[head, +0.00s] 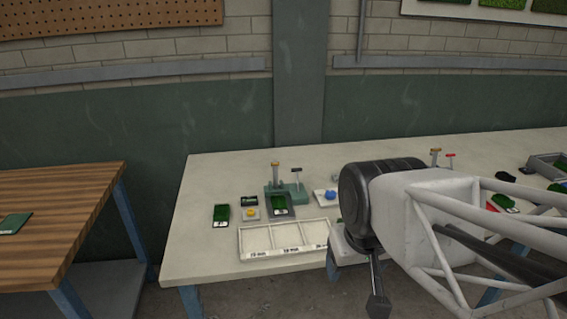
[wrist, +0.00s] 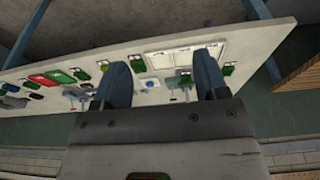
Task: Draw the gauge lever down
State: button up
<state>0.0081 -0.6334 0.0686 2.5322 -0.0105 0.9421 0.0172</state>
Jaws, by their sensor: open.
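A green gauge stand (head: 299,196) stands on the white bench. It has an upright post with a tan top (head: 275,165) and a thin lever with a dark handle (head: 296,170), which is raised. A turf piece (head: 280,204) lies at its front. Farther right are another tan-topped post (head: 435,152) and a red-handled lever (head: 450,156), partly hidden by my arm. My gripper (wrist: 160,65) is open and empty, with its two dark fingers apart above the bench. In the head view, my arm is to the right of the green stand, apart from it.
A white three-part tray (head: 283,222) sits in front of the stand. A turf sample (head: 221,213), a yellow button box (head: 250,213) and a blue-topped white box (head: 326,195) are nearby. A wooden table (head: 60,190) stands left. The bench's left end is clear.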

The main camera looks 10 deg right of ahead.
jog(key=shift+w+r, duration=0.1)
jog(key=shift+w, duration=0.05)
jog(key=c, duration=0.4)
jog(key=w+d+r+m+g, duration=0.1)
jog(key=w+r+m, duration=0.15)
jog(key=w, duration=0.75)
jog(key=w+r+m, duration=0.1)
jog(key=w+m, duration=0.2)
jog(key=w, duration=0.7)
jog(key=w+d+r+m+g, duration=0.1)
jog(key=w+m, duration=0.2)
jog(key=w, duration=0.8)
jog(key=w+f+m+g, duration=0.1)
jog(key=w+f+m, duration=0.2)
jog(key=w, duration=0.7)
jog(key=w+d+f+m+g, duration=0.1)
jog(key=w+f+m, duration=0.2)
jog(key=w+f, duration=0.4)
jog(key=w+d+f+m, duration=0.1)
jog(key=w+f+m, duration=0.2)
jog(key=w, duration=1)
jog(key=shift+w+d+f+g, duration=0.1)
jog(key=shift+w+f+g, duration=0.1)
jog(key=shift+f, duration=0.3)
jog(key=shift+w+f+g, duration=0.15)
jog(key=shift+f+g, duration=0.05)
jog(key=shift+f, duration=0.25)
jog(key=shift+w+f, duration=0.4)
jog(key=shift+w, duration=0.05)
jog(key=shift+f, duration=0.15)
